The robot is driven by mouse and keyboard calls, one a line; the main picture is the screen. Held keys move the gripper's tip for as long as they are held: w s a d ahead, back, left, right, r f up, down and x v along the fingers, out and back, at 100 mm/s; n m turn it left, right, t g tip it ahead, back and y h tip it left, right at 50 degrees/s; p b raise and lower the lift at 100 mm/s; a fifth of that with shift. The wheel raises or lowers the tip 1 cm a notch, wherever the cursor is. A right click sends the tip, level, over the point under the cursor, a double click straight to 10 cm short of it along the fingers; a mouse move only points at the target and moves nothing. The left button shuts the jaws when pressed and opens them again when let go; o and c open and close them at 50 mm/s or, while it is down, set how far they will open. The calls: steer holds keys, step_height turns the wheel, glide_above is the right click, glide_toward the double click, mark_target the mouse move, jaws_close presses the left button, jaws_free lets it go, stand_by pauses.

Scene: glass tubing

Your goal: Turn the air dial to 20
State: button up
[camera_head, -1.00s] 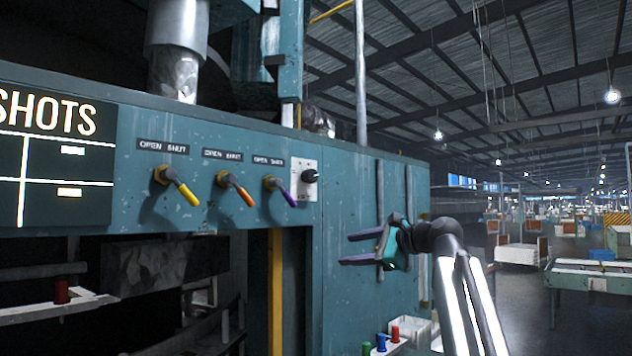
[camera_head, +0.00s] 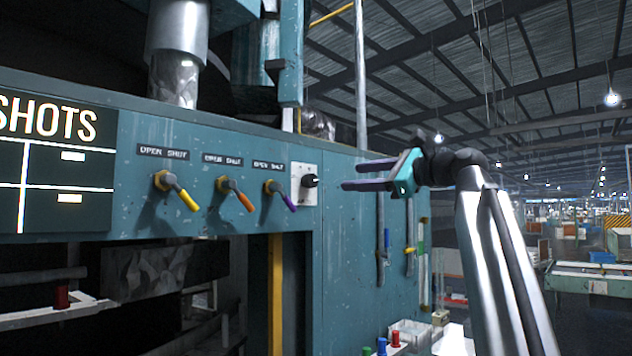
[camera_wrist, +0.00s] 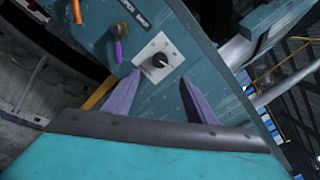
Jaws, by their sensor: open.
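The air dial is a black knob (camera_head: 310,181) on a small white plate (camera_head: 305,195), at the right end of the row of valve levers on the teal panel. My gripper (camera_head: 348,175) is open and empty, to the right of the dial in the head view and apart from it. In the wrist view the black knob (camera_wrist: 159,60) shows ahead, between and beyond the two purple fingers of my gripper (camera_wrist: 160,95). The scale markings on the plate are too small to read.
Yellow (camera_head: 187,200), orange (camera_head: 243,201) and purple (camera_head: 288,201) handled levers stick out left of the dial. A shots board (camera_head: 60,165) is at far left. Tools hang on the panel's right part. A white bin (camera_head: 410,333) and coloured spools (camera_head: 381,346) sit below.

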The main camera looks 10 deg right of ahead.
mark_target(313, 181)
steer(key=p+x, duration=0.4)
steer(key=x, duration=0.8)
steer(key=shift+w+a+r+p, duration=0.1)
steer(key=shift+w+a+p, duration=0.2)
steer(key=shift+p, duration=0.1)
steer(key=shift+w+a, duration=0.3)
steer(key=shift+w, duration=0.1)
steer(key=c, duration=1)
